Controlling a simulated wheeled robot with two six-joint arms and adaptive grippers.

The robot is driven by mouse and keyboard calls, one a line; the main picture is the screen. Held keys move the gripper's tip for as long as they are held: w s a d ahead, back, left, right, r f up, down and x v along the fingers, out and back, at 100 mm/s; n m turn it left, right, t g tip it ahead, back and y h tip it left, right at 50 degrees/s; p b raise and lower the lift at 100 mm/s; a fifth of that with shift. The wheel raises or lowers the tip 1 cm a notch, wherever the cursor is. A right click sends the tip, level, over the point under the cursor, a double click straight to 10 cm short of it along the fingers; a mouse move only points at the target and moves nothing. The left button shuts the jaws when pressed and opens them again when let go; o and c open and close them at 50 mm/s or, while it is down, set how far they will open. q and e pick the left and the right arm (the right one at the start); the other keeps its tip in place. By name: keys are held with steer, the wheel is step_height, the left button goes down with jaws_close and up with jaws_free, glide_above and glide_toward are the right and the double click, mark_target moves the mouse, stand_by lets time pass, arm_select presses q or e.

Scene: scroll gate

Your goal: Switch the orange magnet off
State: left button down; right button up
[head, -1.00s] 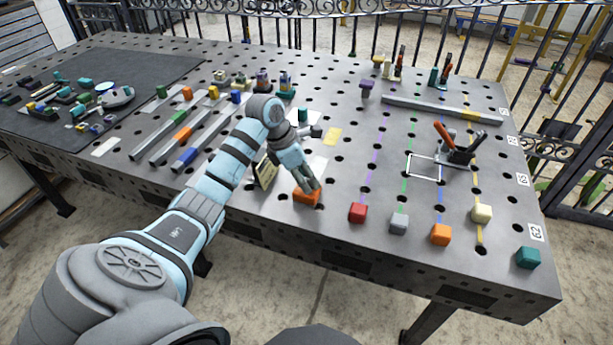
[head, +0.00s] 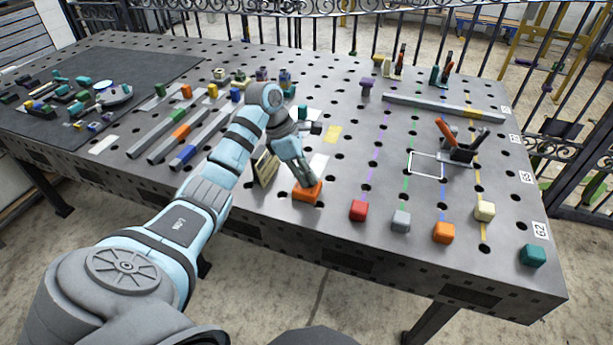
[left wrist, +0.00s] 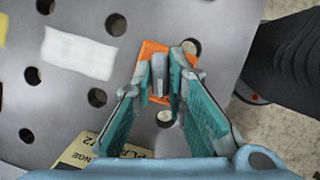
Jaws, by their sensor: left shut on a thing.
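The orange magnet (head: 307,193) is a low orange block lying on the perforated metal table near its front edge. It also shows in the left wrist view (left wrist: 151,49), partly hidden by my fingers. My left gripper (head: 309,181) points down onto it from above. In the left wrist view the left gripper (left wrist: 165,88) is shut on a small grey knob (left wrist: 159,75) on top of the magnet. The knob's lower part and its exact setting are hidden. My right gripper is not in view.
A tan label plate (head: 265,168) stands just left of the magnet. A red cube (head: 358,210), a grey cube (head: 401,221) and other coloured cubes line the front edge to the right. A tool holder (head: 462,153) stands farther right.

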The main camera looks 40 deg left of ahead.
arm_select(q)
steer(key=shift+w+m+g+h+b, duration=0.1)
steer(key=shift+m+g+h+b, duration=0.2)
steer(key=shift+m, duration=0.65)
steer(key=shift+w+m+g+h+b, duration=0.1)
steer(key=shift+m+g+b, duration=0.25)
steer(key=shift+m, duration=0.6)
steer(key=shift+s, duration=0.1)
steer(key=c, duration=1.6)
jaws_free()
